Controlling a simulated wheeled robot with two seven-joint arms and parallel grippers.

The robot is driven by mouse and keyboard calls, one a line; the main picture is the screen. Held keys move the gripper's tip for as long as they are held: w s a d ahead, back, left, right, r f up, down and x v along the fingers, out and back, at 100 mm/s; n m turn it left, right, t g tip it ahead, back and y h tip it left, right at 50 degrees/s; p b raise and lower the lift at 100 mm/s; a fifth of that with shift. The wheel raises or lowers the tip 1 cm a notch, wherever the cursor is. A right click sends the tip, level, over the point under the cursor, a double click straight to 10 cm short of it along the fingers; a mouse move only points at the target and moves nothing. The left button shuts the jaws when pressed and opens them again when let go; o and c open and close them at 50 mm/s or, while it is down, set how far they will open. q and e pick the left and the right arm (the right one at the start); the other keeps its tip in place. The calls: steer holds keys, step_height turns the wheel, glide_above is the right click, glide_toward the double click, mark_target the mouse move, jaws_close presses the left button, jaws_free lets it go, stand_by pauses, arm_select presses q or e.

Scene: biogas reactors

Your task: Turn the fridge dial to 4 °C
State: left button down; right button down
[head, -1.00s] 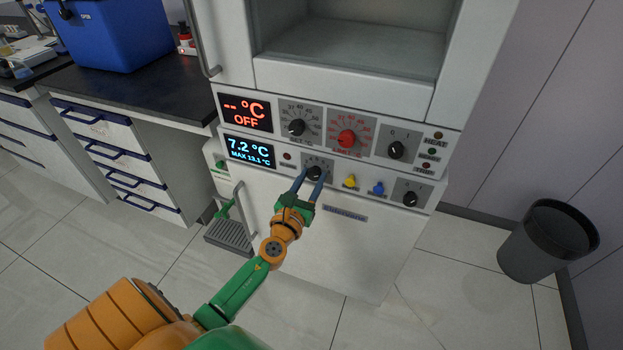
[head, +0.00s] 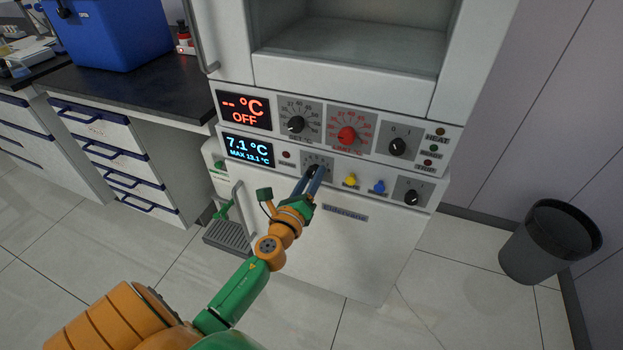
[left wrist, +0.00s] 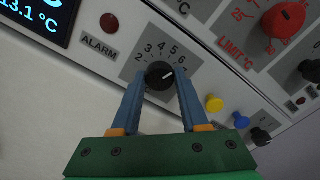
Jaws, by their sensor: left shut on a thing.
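The fridge dial (head: 313,170) is a small black knob on a grey plate on the lower panel. In the left wrist view the dial (left wrist: 159,75) has numbers from 2 to 7 around it. Its white mark points to the right, toward the 6 to 7 side. My left gripper (head: 313,176) has its two blue fingers shut on the dial's sides; it also shows in the left wrist view (left wrist: 161,82). The fridge display (head: 249,150) reads 7.1 °C, MAX 13.1 °C. My right gripper is not in view.
Close by on the panel are the red alarm light (left wrist: 109,23), a yellow knob (head: 351,180), a blue knob (head: 378,187) and a black switch (head: 412,197). The upper panel has a red limit dial (head: 347,136). A bin (head: 545,245) stands at right.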

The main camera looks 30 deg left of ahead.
arm_select(q)
steer(key=n, duration=0.9)
steer(key=shift+n, duration=0.4)
stand_by(0.4)
steer(key=shift+c, duration=2.1)
jaws_free()
steer(key=shift+s, duration=0.1)
steer(key=v, duration=0.7)
